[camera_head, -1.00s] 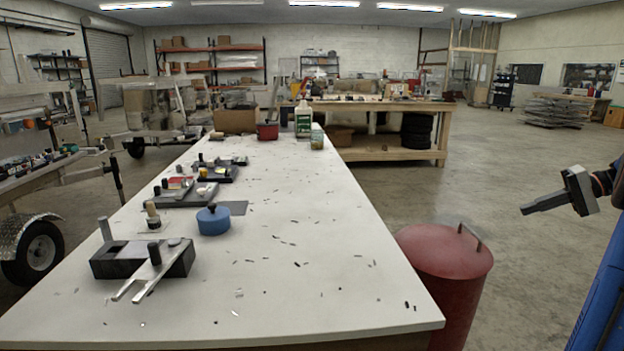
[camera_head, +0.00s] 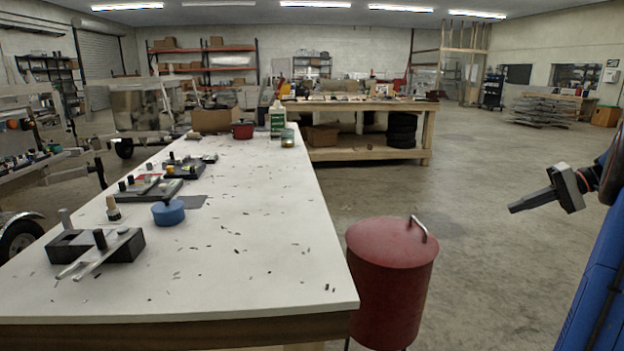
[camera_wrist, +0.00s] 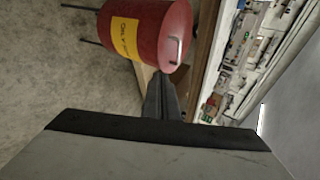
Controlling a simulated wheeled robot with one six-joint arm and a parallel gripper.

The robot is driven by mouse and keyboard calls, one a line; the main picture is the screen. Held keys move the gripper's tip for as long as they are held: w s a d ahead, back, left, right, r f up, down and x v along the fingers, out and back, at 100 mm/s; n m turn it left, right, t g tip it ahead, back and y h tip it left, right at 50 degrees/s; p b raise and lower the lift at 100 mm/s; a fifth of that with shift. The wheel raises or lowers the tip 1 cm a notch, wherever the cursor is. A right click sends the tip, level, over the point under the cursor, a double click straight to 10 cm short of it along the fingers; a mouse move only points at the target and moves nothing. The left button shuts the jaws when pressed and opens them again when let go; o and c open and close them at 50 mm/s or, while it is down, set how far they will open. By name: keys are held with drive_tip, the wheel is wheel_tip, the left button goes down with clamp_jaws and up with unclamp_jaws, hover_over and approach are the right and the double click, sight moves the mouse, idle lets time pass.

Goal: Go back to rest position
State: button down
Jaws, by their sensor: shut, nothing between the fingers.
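My gripper (camera_head: 512,208) shows at the right of the head view, held out to the left over open floor. Its fingers are together and hold nothing. In the wrist view my gripper (camera_wrist: 163,82) points away from the camera, toward a red drum and the edge of the table. It appears apart from both.
A long white table (camera_head: 260,270) fills the left, bearing dark fixtures (camera_head: 95,245), a blue round piece (camera_head: 168,212) and scattered bits. A red lidded drum (camera_head: 390,290) stands beside its right edge; it also shows in the wrist view (camera_wrist: 150,30). Floor (camera_head: 480,260) right of the drum is clear.

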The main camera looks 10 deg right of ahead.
drive_tip(key=s+a+f+n+g+h, duration=0.1)
drive_tip(key=s+a+h, duration=0.3)
drive_tip(key=a, duration=0.9)
drive_tip(key=s+a+g+h, duration=0.15)
drive_tip(key=s+a, duration=0.45)
drive_tip(key=a, duration=0.8)
drive_tip(key=s+a+f+n+t+h, duration=0.1)
drive_tip(key=s+a+f, duration=0.4)
drive_tip(key=s, duration=0.5)
drive_tip(key=s+a+f+n+t+h, duration=0.1)
drive_tip(key=s+a+f+h, duration=0.3)
drive_tip(key=s, duration=0.5)
drive_tip(key=shift+s+a+f+n, duration=0.4)
drive_tip(key=shift+a+f+n, duration=0.25)
drive_tip(key=shift+f+n, duration=0.4)
drive_tip(key=shift+f+t, duration=0.1)
drive_tip(key=shift+t, duration=0.15)
